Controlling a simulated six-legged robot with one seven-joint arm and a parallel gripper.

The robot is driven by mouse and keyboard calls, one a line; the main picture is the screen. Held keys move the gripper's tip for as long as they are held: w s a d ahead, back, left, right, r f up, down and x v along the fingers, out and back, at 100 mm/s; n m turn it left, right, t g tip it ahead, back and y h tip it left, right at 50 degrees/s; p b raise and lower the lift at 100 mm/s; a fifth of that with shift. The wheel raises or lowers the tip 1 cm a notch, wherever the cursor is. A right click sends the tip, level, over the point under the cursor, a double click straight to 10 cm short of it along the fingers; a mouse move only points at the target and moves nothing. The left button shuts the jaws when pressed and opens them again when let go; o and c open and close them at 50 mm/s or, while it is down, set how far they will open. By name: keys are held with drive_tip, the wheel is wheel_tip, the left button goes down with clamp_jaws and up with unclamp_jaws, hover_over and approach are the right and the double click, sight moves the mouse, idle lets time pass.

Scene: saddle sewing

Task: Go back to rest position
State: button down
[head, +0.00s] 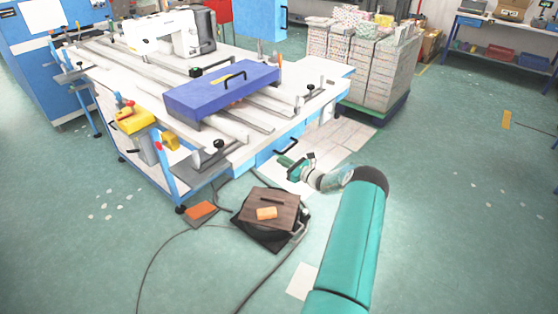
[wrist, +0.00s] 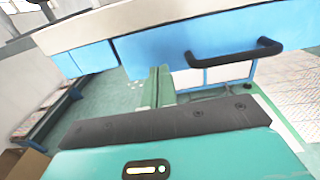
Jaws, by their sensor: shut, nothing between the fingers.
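My gripper (head: 284,160) is in front of the sewing table's near side, just below a black drawer handle (head: 286,143). In the wrist view, its green fingers (wrist: 159,78) are together with nothing held. The black handle on the blue drawer front (wrist: 236,54) lies to the right of the fingers and apart from them. My arm reaches in from the lower right of the head view.
The sewing table (head: 330,72) carries a white sewing machine (head: 163,33) and a blue-purple box (head: 222,90). Stacked cartons (head: 372,65) stand behind. The right floor is mostly clear.

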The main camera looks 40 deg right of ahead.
drive_tip(key=s, duration=0.8)
drive_tip(key=shift+d, duration=0.45)
drive_tip(key=w+a+r+n+g+y, duration=0.3)
drive_tip(key=w+a+r+n+y, duration=0.3)
drive_tip(key=a, duration=0.4)
drive_tip(key=s+a+r+n+g, duration=0.1)
drive_tip(key=a+r+n+g, duration=0.3)
drive_tip(key=a+r+n, duration=0.55)
drive_tip(key=a+r+n+g, duration=0.3)
drive_tip(key=a+r+g, duration=0.25)
drive_tip(key=a, duration=0.95)
drive_tip(key=s+a+r+n+g+h, duration=0.1)
drive_tip(key=s+a+r+n+h, duration=0.1)
drive_tip(key=s+a+r+n, duration=0.35)
drive_tip(key=s+a+r+n+g+h, duration=0.1)
drive_tip(key=s+a+r+n+h, duration=0.15)
drive_tip(key=s+a, duration=0.45)
drive_tip(key=s+a+r+n+t+h, duration=0.1)
drive_tip(key=s+a+r+n, duration=0.1)
drive_tip(key=s+n, duration=0.2)
drive_tip(key=s+a+r+n+t+h, duration=0.1)
drive_tip(key=s+a+r+n+h, duration=0.1)
drive_tip(key=s, duration=0.8)
drive_tip(key=shift+s+a+n, duration=0.25)
drive_tip(key=shift+a+n, duration=0.5)
drive_tip(key=shift+n, duration=0.4)
